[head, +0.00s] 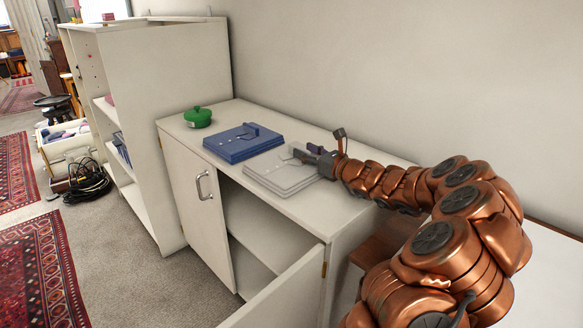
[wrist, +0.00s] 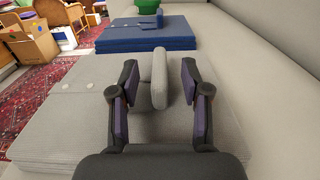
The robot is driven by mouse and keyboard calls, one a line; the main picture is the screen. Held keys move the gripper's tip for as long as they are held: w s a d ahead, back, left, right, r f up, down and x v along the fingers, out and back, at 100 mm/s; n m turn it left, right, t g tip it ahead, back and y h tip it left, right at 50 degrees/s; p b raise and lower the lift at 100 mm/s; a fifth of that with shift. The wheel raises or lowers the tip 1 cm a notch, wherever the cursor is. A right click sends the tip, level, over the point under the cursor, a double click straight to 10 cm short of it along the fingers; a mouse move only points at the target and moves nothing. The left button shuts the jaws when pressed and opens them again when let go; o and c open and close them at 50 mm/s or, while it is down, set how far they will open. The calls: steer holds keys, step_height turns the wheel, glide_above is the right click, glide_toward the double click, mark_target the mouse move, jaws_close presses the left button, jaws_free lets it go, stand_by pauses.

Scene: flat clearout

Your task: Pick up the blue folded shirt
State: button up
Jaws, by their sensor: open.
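The blue folded shirt (head: 243,142) lies flat on top of the low white cabinet, and it also shows ahead in the wrist view (wrist: 125,38). A light grey folded shirt (head: 275,175) lies beside it, nearer to me. My gripper (head: 302,153) is over the grey shirt. In the wrist view my gripper (wrist: 157,85) is open, with its two fingers on either side of an upright grey tab (wrist: 160,75) of the grey shirt. The fingers are apart from the tab. The blue shirt is beyond the fingertips and has a similar raised tab.
A green lidded pot (head: 198,118) stands on the cabinet beyond the blue shirt. The low cabinet (head: 180,128) backs onto a wall, and one door (head: 285,295) stands open at the front. A tall white shelf unit (head: 165,80) is at the left. Cables (head: 88,182) lie on the floor.

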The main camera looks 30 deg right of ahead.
steer(key=shift+w+a, duration=0.1)
steer(key=shift+w, duration=0.4)
steer(key=shift+c, duration=0.3)
jaws_close()
